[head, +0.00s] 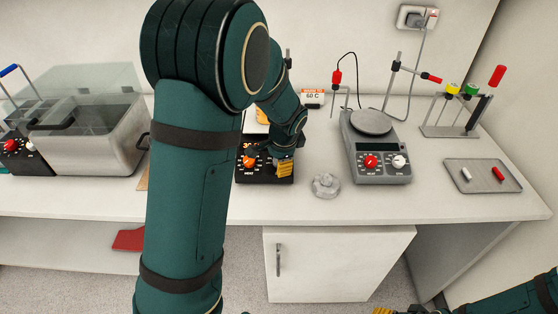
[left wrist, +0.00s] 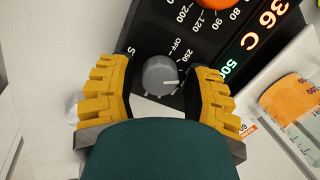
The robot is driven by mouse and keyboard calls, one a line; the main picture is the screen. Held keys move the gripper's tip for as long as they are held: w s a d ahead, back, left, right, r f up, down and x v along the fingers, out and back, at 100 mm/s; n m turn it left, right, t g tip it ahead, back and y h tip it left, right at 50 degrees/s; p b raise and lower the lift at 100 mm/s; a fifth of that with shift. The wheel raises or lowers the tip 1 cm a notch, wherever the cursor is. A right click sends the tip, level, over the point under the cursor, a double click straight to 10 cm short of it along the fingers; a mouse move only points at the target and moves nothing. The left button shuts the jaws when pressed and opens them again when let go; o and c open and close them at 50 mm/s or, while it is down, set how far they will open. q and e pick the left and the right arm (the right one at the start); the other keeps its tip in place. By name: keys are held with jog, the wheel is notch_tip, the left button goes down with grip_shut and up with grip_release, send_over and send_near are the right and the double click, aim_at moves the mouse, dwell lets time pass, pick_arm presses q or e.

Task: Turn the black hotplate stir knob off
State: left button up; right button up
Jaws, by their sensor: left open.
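The black hotplate (head: 262,178) stands on the bench behind my left arm, which hides much of it in the head view. Its grey stir knob (left wrist: 160,75) shows in the left wrist view, below the orange knob (left wrist: 214,4). The stir knob's white mark points right, away from the OFF label. My left gripper (left wrist: 157,70) is open, with its yellow fingers on either side of the stir knob; contact cannot be told. It also shows at the hotplate's front in the head view (head: 285,167). My right gripper (head: 392,311) is partly visible at the bottom edge.
A grey hotplate (head: 386,177) with red and white knobs stands right of the black one. A clear, lumpy object (head: 326,185) sits between them. A grey tray (head: 483,187) lies at the right. A water bath (head: 90,150) stands at the left.

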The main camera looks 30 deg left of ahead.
pick_arm(q)
grip_shut()
jog(key=shift+n, duration=0.4)
jog(key=n+p, duration=0.2)
jog(key=n, duration=0.2)
jog(key=shift+n, duration=0.3)
jog(key=n+h+p, duration=0.1)
jog(key=n+p, duration=0.1)
jog(key=n, duration=0.4)
jog(key=shift+n, duration=0.3)
